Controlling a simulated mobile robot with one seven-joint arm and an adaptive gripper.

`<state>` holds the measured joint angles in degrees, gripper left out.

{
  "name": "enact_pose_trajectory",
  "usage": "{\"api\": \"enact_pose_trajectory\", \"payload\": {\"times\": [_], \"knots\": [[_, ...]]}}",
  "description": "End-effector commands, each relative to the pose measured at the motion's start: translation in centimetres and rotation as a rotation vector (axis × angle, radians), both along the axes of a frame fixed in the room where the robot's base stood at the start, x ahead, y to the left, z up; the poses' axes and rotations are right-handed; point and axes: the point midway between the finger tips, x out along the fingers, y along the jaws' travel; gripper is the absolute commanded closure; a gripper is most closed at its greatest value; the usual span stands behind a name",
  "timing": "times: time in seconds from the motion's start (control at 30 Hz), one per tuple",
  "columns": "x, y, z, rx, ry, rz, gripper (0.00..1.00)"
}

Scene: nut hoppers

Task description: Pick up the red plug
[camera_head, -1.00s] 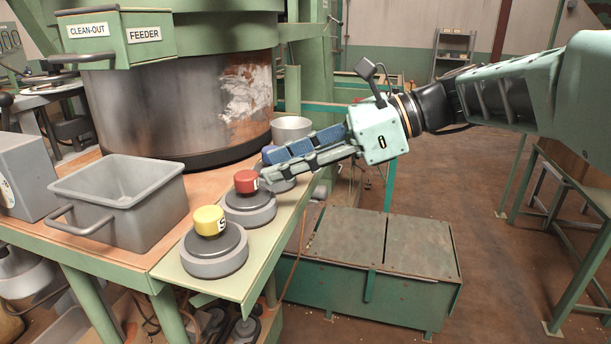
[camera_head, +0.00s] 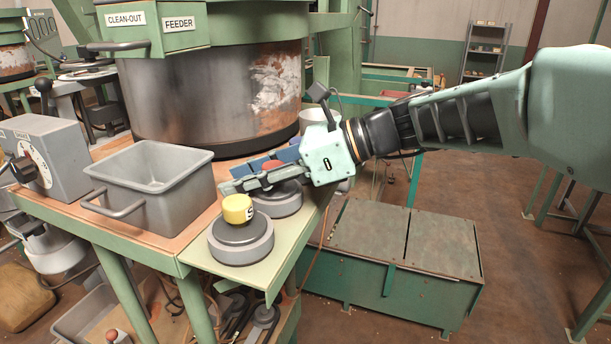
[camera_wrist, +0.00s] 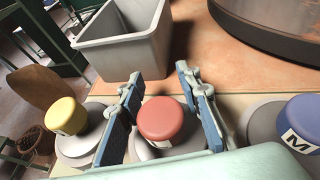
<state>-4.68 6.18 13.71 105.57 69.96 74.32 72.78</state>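The red plug (camera_head: 272,163) sits on a round grey base (camera_head: 284,199) on the pale ledge, partly hidden behind my gripper (camera_head: 246,176) in the head view. In the wrist view, the red plug (camera_wrist: 161,118) stands between the two blue-padded fingers of my gripper (camera_wrist: 159,76). The fingers are open, one on each side, with a visible gap to the plug on both sides. I see no contact.
A yellow plug (camera_head: 238,208) on its base stands nearer the ledge's front. A blue plug (camera_wrist: 303,122) stands right of the right finger in the wrist view. A grey bin (camera_head: 150,190) and a big metal drum (camera_head: 200,100) are close by.

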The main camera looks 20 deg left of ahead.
Motion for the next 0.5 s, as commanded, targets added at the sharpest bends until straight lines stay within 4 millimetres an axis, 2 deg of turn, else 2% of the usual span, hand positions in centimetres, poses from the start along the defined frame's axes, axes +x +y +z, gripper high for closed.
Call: {"api": "enact_pose_trajectory", "payload": {"times": [0.2, 0.5], "knots": [[0.02, 0.12, -0.06, 0.000, 0.000, -0.001, 0.68], [0.03, 0.10, -0.05, 0.000, 0.000, -0.001, 1.00]]}}
